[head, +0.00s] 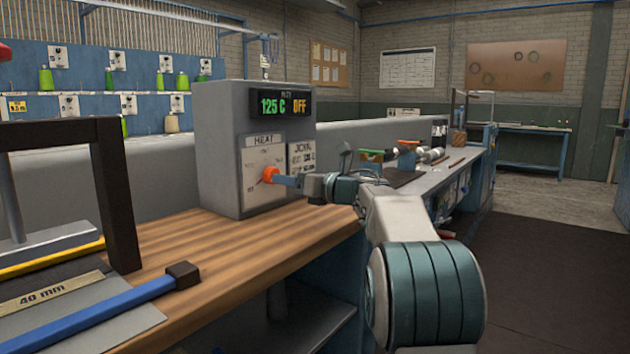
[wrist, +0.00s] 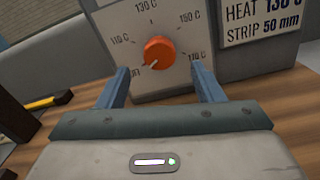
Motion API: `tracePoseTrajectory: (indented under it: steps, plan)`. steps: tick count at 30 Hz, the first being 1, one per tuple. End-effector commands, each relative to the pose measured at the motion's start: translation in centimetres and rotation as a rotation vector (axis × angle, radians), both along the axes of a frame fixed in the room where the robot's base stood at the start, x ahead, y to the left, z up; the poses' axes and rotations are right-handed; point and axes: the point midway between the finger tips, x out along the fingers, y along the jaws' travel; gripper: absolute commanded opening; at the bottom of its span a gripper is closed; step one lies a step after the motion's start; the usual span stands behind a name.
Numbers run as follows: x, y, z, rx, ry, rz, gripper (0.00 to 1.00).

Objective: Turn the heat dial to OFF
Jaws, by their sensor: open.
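The heat dial (head: 269,174) is an orange knob on the white HEAT plate of a grey control box (head: 222,150). In the wrist view the dial (wrist: 159,52) has its pointer toward the lower left, near a label at the lower-left end of the scale that I cannot read fully. The box's display (head: 282,104) reads 125 C in green and OFF in orange. My gripper (wrist: 162,80) is open, its two blue fingers to the left and right below the dial, apart from it in the wrist view. In the head view my gripper (head: 290,180) is in front of the plate.
A wooden bench top (head: 230,250) lies below the box. A blue-handled tool (head: 95,318) and a dark frame (head: 122,195) are at the left. A sign (wrist: 258,18) beside the dial reads HEAT 130 C, STRIP 50 mm. Several small items lie further along the bench.

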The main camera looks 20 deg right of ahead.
Motion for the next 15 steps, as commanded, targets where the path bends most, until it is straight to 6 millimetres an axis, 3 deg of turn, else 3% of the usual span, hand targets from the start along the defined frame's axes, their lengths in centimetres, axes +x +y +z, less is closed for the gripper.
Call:
tracePoseTrajectory:
  steps: [6, 15]
  plan:
    - [-3.8, -2.9, 0.3, 0.002, -0.001, -0.005, 0.61]
    - [-5.7, -4.3, 0.2, 0.001, -0.001, -0.003, 0.61]
